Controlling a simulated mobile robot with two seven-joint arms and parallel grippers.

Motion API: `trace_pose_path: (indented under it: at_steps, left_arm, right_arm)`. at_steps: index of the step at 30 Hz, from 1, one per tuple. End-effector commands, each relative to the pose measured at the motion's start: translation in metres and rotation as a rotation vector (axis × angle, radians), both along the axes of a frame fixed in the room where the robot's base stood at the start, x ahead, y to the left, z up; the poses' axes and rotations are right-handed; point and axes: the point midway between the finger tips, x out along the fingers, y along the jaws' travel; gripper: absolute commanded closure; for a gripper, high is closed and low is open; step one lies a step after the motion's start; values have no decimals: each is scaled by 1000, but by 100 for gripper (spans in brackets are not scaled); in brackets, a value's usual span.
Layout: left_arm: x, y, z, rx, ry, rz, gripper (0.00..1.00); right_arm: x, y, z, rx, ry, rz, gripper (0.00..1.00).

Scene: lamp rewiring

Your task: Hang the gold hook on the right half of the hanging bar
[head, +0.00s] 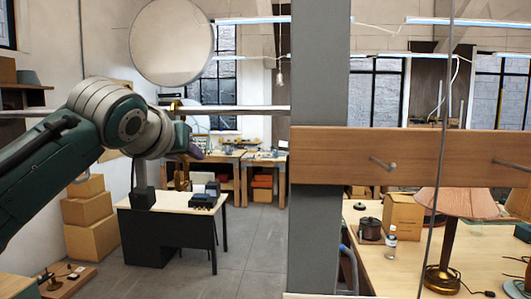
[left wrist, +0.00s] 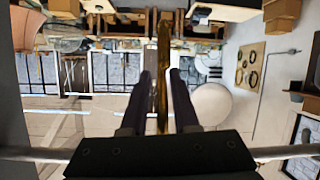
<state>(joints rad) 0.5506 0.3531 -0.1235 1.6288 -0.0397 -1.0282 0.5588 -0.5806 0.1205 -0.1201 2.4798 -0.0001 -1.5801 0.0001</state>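The gold hook (head: 180,181) is upright in the head view, with its top end at the height of the pale hanging bar (head: 245,110). It looks hooked over the bar, but the contact is too small to be sure. In the left wrist view the hook (left wrist: 163,75) is a narrow gold strip between the two dark fingers of my left gripper (left wrist: 161,78), with a slim gap beside it. My left gripper (head: 193,152) is just below the bar, around the hook's middle. My right gripper is out of view.
A grey post (head: 319,90) hides part of the bar's right side. A wooden board (head: 420,155) with metal pegs crosses at right. A round pale disc (head: 172,42) is above the bar. A dark desk (head: 167,240) stands below; a lamp (head: 447,230) stands on the right table.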

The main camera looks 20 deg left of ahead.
Motion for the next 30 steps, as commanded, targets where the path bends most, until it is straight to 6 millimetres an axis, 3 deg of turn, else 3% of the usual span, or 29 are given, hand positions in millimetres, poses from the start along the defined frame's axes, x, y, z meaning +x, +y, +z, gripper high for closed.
trace_pose_path:
  at_steps: [4,16,30]
  left_arm:
    - [0,0,0,0,0,0,53]
    - [-6,-2,1,0,-2,-1,53]
    - [-70,-20,26,1,-5,-1,53]
  right_arm:
    - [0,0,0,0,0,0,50]
    - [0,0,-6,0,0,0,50]
    - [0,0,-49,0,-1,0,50]
